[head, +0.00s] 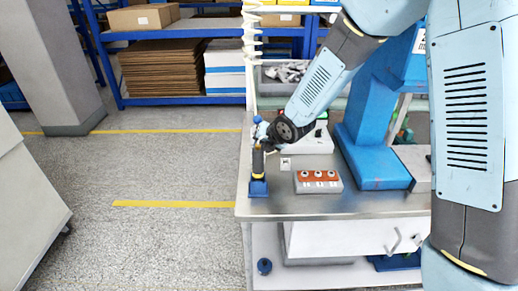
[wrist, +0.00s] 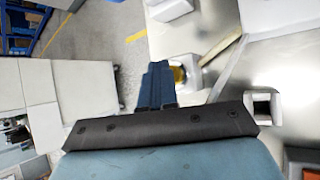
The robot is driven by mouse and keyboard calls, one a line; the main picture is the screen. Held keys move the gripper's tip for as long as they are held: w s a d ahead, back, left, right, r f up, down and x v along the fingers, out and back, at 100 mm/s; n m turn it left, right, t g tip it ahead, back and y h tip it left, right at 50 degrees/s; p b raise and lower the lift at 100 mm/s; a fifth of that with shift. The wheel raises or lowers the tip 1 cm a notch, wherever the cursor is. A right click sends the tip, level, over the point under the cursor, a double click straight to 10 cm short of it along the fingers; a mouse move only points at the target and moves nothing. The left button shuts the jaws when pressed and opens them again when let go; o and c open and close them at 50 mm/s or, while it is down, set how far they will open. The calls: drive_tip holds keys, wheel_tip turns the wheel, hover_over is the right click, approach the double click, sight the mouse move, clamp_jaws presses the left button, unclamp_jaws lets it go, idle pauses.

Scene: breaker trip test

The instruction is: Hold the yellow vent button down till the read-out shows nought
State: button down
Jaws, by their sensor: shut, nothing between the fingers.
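In the wrist view a yellow piece (wrist: 179,75) sits in a pale housing (wrist: 190,66), just right of my fingertips; it looks like the vent button, partly hidden by the fingers. I cannot tell whether they touch it. My gripper (wrist: 158,72) is shut with nothing in it, its blue fingers side by side. In the head view my gripper (head: 266,138) is dark and small over the bench's left end, and the button cannot be made out there. No read-out figures are legible in either view.
A dark, yellow-banded tool (head: 258,160) stands in a blue holder at the metal bench's (head: 385,204) left edge, near a coiled cable (head: 251,60). A grey box with an orange panel (head: 318,175) and a blue press stand (head: 370,150) are to the right. Open floor lies left.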

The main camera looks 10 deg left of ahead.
drive_tip(key=shift+r, duration=0.9)
drive_tip(key=shift+r, duration=2.5)
